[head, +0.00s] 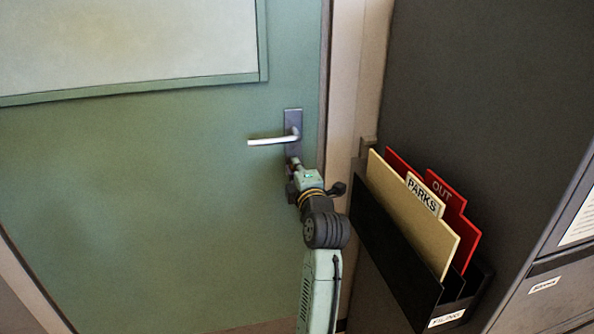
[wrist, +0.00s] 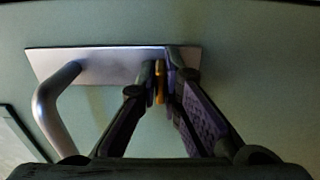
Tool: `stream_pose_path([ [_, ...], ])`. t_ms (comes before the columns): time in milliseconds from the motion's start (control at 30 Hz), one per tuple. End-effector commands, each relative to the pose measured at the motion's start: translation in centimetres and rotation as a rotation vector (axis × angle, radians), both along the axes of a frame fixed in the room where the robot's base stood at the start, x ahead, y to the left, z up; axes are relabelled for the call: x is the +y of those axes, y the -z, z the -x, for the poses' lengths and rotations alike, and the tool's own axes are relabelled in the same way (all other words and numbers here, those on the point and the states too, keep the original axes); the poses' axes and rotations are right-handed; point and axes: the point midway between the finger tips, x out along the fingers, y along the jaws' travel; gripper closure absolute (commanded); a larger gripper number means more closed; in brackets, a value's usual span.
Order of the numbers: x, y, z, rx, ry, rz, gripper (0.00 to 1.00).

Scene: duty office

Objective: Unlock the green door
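The green door (head: 150,190) fills the left of the head view and looks closed. Its silver lever handle (head: 270,141) sticks out to the left from a dark metal plate (head: 293,118) and lies nearly level. My gripper (head: 294,168) is at the lower part of the plate, below the handle. In the wrist view, my gripper's fingers (wrist: 161,82) close on a thin brass-coloured piece (wrist: 160,88), seemingly a key, at the right half of the plate (wrist: 100,66). The fingers hide most of it and the keyhole. The handle also shows in the wrist view (wrist: 50,105).
A black file holder (head: 395,262) with a cream "PARKS" folder (head: 405,215) and red folders (head: 455,222) stands close to the right of my arm. A dark cabinet (head: 480,90) is behind it. The door's left side is clear.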

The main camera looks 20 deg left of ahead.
Motion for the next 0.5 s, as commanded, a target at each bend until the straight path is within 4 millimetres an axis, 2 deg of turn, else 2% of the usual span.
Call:
stream_pose_path([
  [367, -0.01, 0.09, 0.00, -0.002, 0.000, 0.005, 1.00],
  [500, -0.12, 0.35, -0.05, -0.055, 0.002, 0.079, 1.00],
])
